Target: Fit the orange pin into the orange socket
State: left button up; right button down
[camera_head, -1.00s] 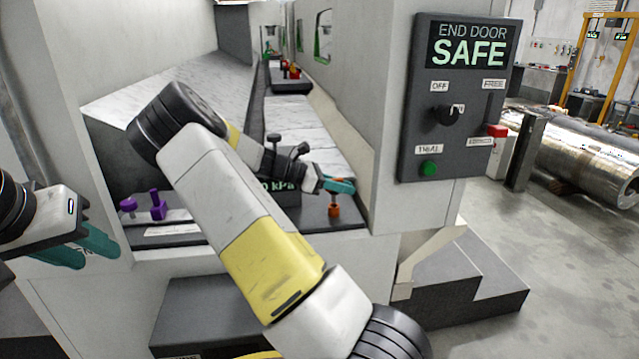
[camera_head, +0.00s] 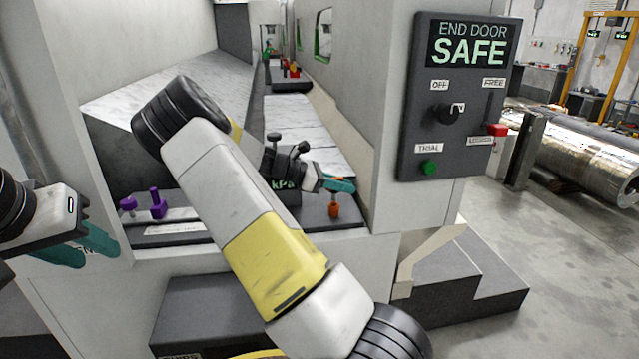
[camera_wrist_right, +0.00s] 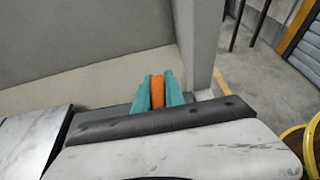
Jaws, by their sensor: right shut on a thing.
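My right gripper (camera_head: 340,185) reaches over the dark ledge at the opening's right side. In the right wrist view its teal fingers (camera_wrist_right: 158,92) are shut on the orange pin (camera_wrist_right: 157,91). In the head view, orange (camera_head: 334,211) shows just below those fingers, at the ledge. I cannot tell there where the pin ends and the orange socket begins, or whether the pin is seated. My left gripper (camera_head: 85,246) is at the far left, empty, its teal fingers apart, away from the ledge.
A purple pin-like part (camera_head: 158,203) and a purple knob (camera_head: 128,205) stand on the ledge's left. A control panel (camera_head: 455,100) reading SAFE hangs on the wall at right.

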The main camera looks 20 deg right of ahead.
jog(key=shift+f, duration=2.05)
jog(key=c, duration=1.3)
grip_release()
jog(key=shift+a, duration=0.1)
jog(key=v, duration=0.7)
jog(key=shift+w+a+r, duration=0.1)
jog(key=shift+a+r, duration=0.05)
jog(key=shift+a, duration=0.1)
